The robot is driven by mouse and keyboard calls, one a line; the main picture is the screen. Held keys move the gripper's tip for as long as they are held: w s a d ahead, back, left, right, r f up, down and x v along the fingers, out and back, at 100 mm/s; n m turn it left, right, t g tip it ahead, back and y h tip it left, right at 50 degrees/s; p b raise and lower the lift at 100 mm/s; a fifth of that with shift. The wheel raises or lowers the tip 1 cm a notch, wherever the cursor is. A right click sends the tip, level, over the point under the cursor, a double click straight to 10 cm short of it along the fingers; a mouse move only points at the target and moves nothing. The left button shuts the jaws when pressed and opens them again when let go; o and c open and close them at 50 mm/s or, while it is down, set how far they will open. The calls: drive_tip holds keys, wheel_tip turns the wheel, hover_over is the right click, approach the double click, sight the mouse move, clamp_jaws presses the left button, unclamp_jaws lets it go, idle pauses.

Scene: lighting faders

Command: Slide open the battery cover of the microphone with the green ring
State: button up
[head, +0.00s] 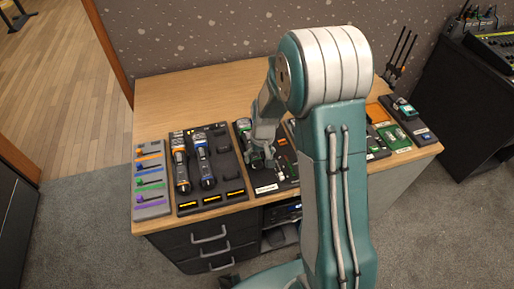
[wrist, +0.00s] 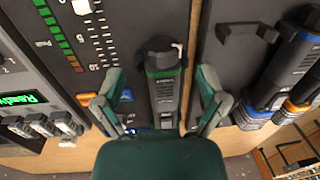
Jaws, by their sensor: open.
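The microphone with the green ring (wrist: 164,98) is dark grey and lies in the middle of the wrist view, with its green band near the top end. In the head view only part of it (head: 243,126) shows beside my arm. My gripper (wrist: 160,84) is open, with one finger on each side of the microphone and a gap on both sides. In the head view my gripper (head: 262,158) is over the dark tray holding this microphone. The near end of the microphone is hidden by my gripper's body, and I cannot make out the battery cover.
A blue-ringed microphone (head: 202,162) and an orange-ringed one (head: 181,168) lie in a dark tray on the left. A fader panel (head: 151,180) is at the desk's left end. A fader unit with lights (wrist: 92,40) is close left in the wrist view. The desk's back (head: 190,95) is clear.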

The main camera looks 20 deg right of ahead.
sight(258, 161)
wheel_tip(258, 161, down, 2)
drive_tip(key=shift+d+f, duration=0.15)
drive_tip(key=shift+f, duration=0.25)
drive_tip(key=shift+a+f, duration=0.15)
drive_tip(key=shift+a, duration=0.45)
drive_tip(key=shift+d, duration=0.25)
drive_tip(key=c, duration=0.6)
drive_tip(key=o, duration=0.6)
drive_tip(key=shift+a, duration=0.1)
